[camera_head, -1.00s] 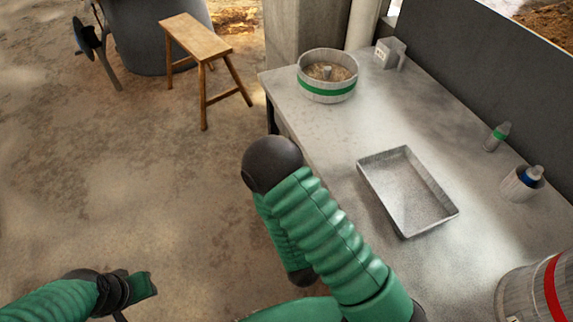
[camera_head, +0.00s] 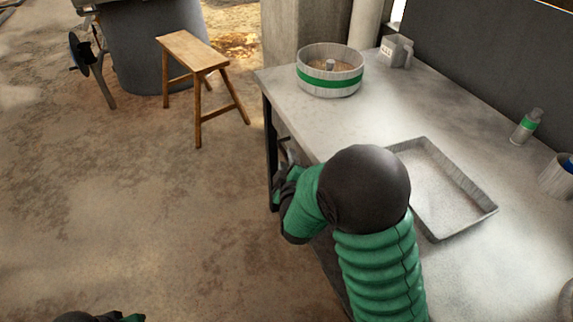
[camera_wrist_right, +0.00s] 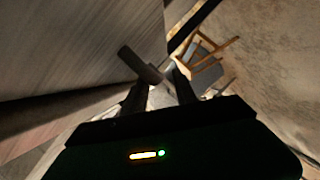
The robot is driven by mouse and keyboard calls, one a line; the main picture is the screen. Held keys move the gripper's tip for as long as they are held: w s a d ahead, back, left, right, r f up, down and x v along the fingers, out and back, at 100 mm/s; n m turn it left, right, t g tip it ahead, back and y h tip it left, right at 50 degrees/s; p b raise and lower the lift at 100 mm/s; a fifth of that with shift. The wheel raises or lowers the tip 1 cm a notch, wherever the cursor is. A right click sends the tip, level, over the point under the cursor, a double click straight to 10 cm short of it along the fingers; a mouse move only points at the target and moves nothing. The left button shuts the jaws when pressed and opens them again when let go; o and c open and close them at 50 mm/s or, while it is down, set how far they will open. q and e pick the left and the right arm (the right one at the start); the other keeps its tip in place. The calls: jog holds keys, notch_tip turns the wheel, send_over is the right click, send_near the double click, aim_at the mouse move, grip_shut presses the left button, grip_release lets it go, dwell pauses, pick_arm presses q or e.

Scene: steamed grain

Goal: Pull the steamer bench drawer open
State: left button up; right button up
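The steamer bench (camera_head: 300,115) has a pale grey top and runs along the right of the head view. Its drawer is mostly hidden there by my right arm. In the right wrist view a grey panel (camera_wrist_right: 85,45), which looks like the drawer front, fills the upper left. A dark bar handle (camera_wrist_right: 138,64) stands out from it. My right gripper (camera_wrist_right: 160,90) is open, its two fingers apart, with the handle's near end at the gap between them. I cannot tell whether they touch. In the head view this gripper (camera_head: 284,168) is at the bench's front edge. My left gripper (camera_head: 120,317) is barely in view at the bottom left.
On the bench stand a round steamer with a green band (camera_head: 329,80), a small grey box-like container (camera_head: 396,52), a shallow metal tray (camera_head: 488,212) and a green-banded bottle (camera_head: 526,128). A wooden stool (camera_head: 193,50) stands on the floor beyond. The floor at left is clear.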

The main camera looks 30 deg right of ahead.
aim_at(286, 157)
jog(key=x, duration=0.3)
jog(key=shift+w+d, duration=0.1)
jog(key=shift+w, duration=0.1)
grip_shut()
jog(key=shift+s+f, duration=0.1)
dwell(1.2)
